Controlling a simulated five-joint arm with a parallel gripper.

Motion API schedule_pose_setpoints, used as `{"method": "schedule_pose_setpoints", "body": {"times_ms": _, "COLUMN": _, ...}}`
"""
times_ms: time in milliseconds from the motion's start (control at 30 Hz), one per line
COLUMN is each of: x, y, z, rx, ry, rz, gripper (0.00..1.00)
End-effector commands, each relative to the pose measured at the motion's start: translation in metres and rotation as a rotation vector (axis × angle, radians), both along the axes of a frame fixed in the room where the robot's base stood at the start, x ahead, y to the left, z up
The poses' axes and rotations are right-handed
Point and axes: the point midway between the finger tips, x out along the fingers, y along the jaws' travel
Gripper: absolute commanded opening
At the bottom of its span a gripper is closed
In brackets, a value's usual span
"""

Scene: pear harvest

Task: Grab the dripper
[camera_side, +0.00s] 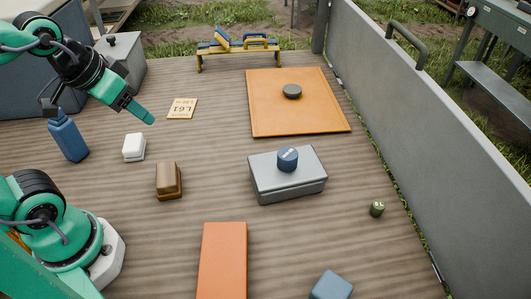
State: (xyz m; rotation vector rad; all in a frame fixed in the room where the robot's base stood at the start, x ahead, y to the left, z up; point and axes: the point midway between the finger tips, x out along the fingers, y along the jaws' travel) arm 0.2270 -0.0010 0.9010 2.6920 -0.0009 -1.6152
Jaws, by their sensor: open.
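No object is clearly marked as the dripper, and I cannot tell which small thing it is. A dark round disc (292,91) lies on the orange mat (275,122). A blue round piece with white marks (287,159) sits on top of a grey box (290,185). A small green cylinder (377,208) lies on the boards to the right. My gripper (149,117) is open at the upper left, above the boards and apart from all these objects. Its fingers are seen edge-on, and nothing shows between them.
A blue bottle (67,137), a white block (134,147) and a brown block (168,180) stand at left. A card (182,108) lies flat. An orange slab (222,265) and blue block (331,286) are in front. A grey wall (430,150) bounds the right.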

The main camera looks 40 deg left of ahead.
Motion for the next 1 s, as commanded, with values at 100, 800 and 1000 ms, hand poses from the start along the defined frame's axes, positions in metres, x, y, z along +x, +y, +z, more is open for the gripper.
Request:
{"method": "schedule_pose_setpoints", "body": {"times_ms": 100, "x": 0.008, "y": -0.003, "z": 0.006, "rx": -0.006, "ry": 0.009, "rz": -0.001, "gripper": 0.54}}
{"method": "schedule_pose_setpoints", "body": {"times_ms": 800, "x": 0.129, "y": -0.068, "z": 0.058, "rx": -0.075, "ry": 0.135, "rz": 0.006, "gripper": 0.54}}
{"method": "schedule_pose_setpoints", "body": {"times_ms": 1000, "x": 0.167, "y": -0.097, "z": 0.060, "rx": -0.087, "ry": 0.176, "rz": 0.012, "gripper": 0.54}}
